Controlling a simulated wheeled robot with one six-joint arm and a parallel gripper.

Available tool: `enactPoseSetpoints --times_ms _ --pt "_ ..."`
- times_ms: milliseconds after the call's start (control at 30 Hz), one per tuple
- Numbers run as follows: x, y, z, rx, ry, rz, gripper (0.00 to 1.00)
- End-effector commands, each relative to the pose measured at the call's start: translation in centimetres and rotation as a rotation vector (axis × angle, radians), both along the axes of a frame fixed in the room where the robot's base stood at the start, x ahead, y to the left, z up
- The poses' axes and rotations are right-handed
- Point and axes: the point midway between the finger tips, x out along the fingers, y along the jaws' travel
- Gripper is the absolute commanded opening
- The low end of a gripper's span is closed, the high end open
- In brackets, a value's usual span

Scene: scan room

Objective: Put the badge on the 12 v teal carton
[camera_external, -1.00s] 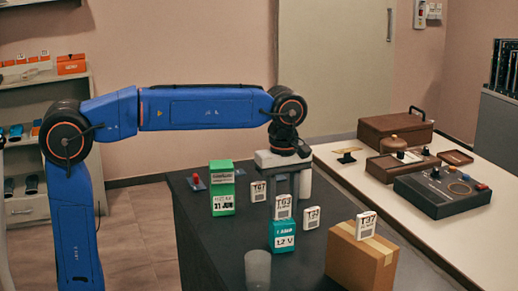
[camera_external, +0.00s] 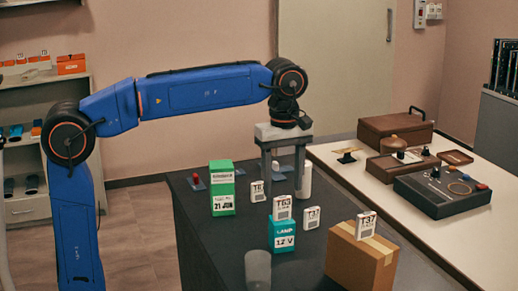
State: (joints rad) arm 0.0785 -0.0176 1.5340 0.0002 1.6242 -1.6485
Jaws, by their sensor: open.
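The teal carton (camera_external: 283,236) marked 12 V stands on the dark table. A small white card marked T63 (camera_external: 282,207) stands at its top edge. I cannot tell whether it rests on the carton or stands just behind it. Similar white cards are one at the left (camera_external: 257,191), one at the right of the carton (camera_external: 309,217) and one marked T37 (camera_external: 366,225) on the cardboard box. Nothing shows which of them is the badge. My gripper (camera_external: 283,182) is open, pointing down, behind the teal carton and the T63 card, with no object visibly held.
A green carton (camera_external: 222,189) stands left of my gripper. A white cylinder (camera_external: 306,182) stands at its right and a red-topped item (camera_external: 275,171) shows between its fingers. A grey translucent cup (camera_external: 257,269) and the cardboard box (camera_external: 359,259) are in front.

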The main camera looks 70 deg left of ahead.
Motion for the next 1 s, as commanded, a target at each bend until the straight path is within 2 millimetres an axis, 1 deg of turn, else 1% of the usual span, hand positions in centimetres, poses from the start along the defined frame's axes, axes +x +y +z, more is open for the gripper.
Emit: enactPoseSetpoints --times_ms 33,200,300,433,667,767,867,1000 --pt "0.1 0.0 1.0 0.000 -0.003 0.000 0.54" --pt "0.1 0.0 3.6 0.000 -0.002 0.000 0.54" --pt "0.1 0.0 4.6 0.000 0.000 0.000 0.54" --pt "0.0 0.0 5.3 0.000 0.001 0.000 0.54" --pt "-0.1 0.0 5.4 0.000 0.000 -0.004 0.54" --pt "-0.9 0.2 5.2 -0.001 -0.012 -0.039 0.54" --pt "-2.8 0.6 4.3 0.000 -0.035 -0.125 0.54" --pt "-6.4 1.3 2.2 0.008 -0.084 -0.309 0.54"
